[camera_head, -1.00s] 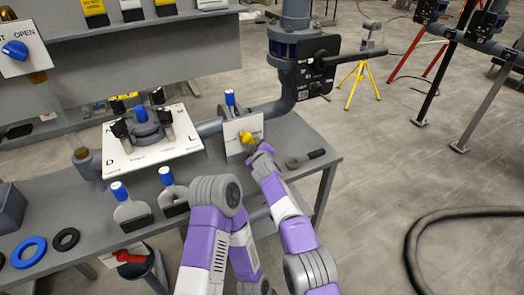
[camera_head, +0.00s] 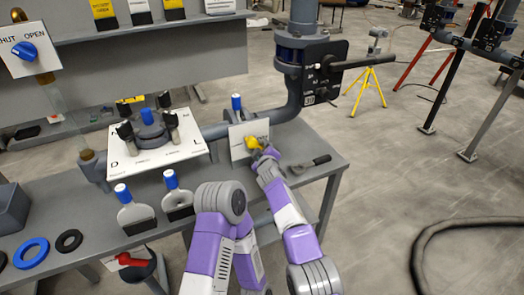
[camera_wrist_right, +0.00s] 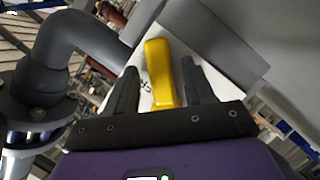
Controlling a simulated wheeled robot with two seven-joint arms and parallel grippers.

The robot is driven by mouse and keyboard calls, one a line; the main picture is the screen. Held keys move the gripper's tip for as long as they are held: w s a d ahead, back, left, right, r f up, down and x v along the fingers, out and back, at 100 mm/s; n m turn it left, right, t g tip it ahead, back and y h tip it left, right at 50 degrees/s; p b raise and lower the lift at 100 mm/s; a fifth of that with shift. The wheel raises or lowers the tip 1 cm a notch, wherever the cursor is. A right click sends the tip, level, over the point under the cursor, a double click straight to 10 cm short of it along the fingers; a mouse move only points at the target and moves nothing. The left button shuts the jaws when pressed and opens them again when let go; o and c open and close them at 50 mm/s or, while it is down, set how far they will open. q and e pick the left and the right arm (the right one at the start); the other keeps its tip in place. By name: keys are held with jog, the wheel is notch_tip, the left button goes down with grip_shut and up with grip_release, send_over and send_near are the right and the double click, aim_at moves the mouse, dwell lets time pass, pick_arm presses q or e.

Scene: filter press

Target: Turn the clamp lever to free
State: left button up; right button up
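The yellow clamp lever (camera_head: 253,143) sits in front of a white plate (camera_head: 240,147) on the workbench. In the right wrist view the lever (camera_wrist_right: 160,75) stands as a long yellow handle. My right gripper (camera_head: 261,147) is at the lever. In the right wrist view its two black fingers (camera_wrist_right: 160,88) are apart, one on each side of the lever, with a gap on both sides. My left gripper is not in view.
A grey pipe (camera_head: 262,112) with a black lever box (camera_head: 322,72) rises behind the plate. A dark wrench-like tool (camera_head: 310,163) lies right of my gripper. A white board (camera_head: 160,155) with clamps and two blue-topped paddles stand to the left.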

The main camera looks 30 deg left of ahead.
jog(key=shift+s+a, duration=0.2)
jog(key=shift+s, duration=0.6)
jog(key=w+d+b+v, duration=0.1)
jog(key=v, duration=0.5)
jog(key=shift+s+d+r, duration=0.15)
jog(key=shift+s+r, duration=0.05)
jog(key=shift+s, duration=0.1)
